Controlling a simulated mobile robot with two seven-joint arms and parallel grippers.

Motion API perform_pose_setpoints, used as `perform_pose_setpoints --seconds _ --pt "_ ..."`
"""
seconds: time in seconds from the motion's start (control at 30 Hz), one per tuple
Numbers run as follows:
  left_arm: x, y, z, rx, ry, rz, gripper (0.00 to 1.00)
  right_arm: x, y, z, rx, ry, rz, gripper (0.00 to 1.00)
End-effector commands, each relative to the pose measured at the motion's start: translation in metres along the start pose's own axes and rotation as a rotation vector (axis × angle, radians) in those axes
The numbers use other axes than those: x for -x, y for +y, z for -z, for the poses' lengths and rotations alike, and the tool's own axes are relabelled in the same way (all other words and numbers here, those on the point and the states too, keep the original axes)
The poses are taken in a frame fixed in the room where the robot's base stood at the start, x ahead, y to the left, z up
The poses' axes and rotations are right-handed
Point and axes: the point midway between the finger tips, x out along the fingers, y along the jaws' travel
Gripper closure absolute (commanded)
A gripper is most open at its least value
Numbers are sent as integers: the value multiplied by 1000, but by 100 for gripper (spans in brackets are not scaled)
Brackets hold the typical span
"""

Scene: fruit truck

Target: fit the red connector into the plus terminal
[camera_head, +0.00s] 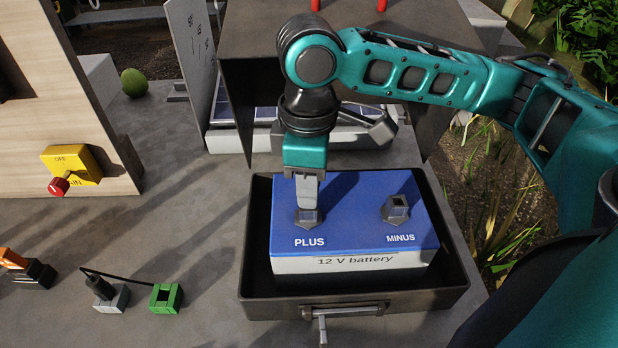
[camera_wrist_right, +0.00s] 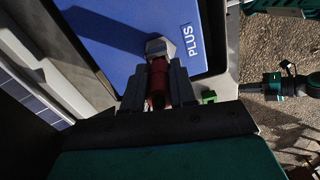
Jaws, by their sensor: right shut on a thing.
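The red connector (camera_wrist_right: 157,82) sits between the fingers of my right gripper (camera_wrist_right: 158,92) in the right wrist view. My right gripper (camera_head: 307,190) is shut on it and points down at the plus terminal (camera_head: 308,217) of the blue-topped 12 V battery (camera_head: 350,225). In the wrist view the connector's end meets the grey plus terminal (camera_wrist_right: 161,47); I cannot tell how deep it sits. In the head view the fingers hide the connector. The minus terminal (camera_head: 396,209) shows an open socket on top. My left gripper is not visible in the head view.
The battery stands in a dark open box (camera_head: 455,288) with a front latch and raised lid. A grey block with a black lead (camera_head: 110,298) and a green block (camera_head: 166,297) lie at left. A yellow switch box (camera_head: 72,164) is on the wooden panel.

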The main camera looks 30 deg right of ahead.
Motion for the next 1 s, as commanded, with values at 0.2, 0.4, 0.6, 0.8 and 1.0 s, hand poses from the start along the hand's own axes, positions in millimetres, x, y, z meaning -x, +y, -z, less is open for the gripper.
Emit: perform_pose_setpoints --seconds 0.2,0.4,0.6,0.8,1.0 --pt "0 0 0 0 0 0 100 -3 0 0 0 -1 1 100" --pt "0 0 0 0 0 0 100 -5 0 0 0 -1 1 100" --pt "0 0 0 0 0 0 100 -8 0 0 0 0 0 100" --pt "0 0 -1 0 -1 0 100 -10 0 0 0 0 0 100" --pt "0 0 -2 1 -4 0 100 -13 0 0 0 0 1 100"
